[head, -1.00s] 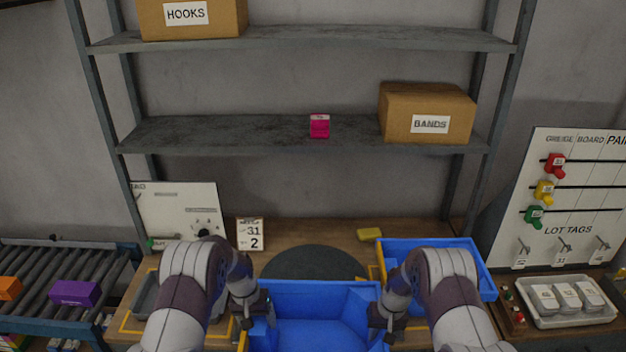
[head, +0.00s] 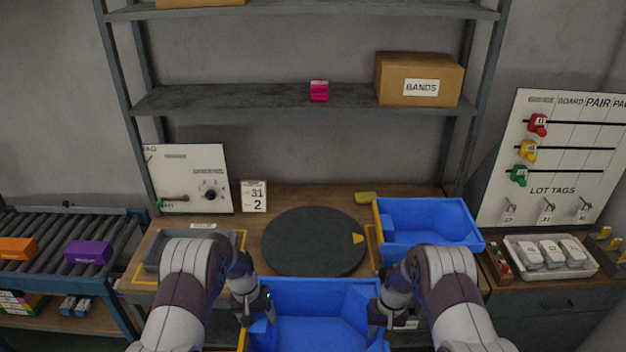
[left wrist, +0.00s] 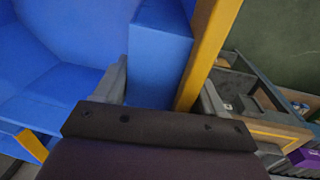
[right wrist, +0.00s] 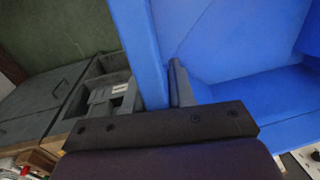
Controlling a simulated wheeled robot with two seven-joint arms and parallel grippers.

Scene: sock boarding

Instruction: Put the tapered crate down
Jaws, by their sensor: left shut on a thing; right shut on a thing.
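The tapered crate (head: 318,290) is blue and open-topped, held between my two arms at the bottom middle of the head view. It looks empty, and its near part is cut off by the frame. My left gripper (head: 262,306) is shut on its left wall, and the blue wall (left wrist: 160,50) shows between the fingers in the left wrist view. My right gripper (head: 378,308) is shut on its right wall, which also shows in the right wrist view (right wrist: 142,50). The crate is held in front of the bench (head: 300,200); its underside is hidden.
A dark round turntable (head: 312,242) lies on the bench beyond the crate. Another blue crate (head: 470,243) stands at its right, and a grey tray (head: 165,262) at its left. A roller conveyor (head: 50,240) with orange and purple boxes is at far left.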

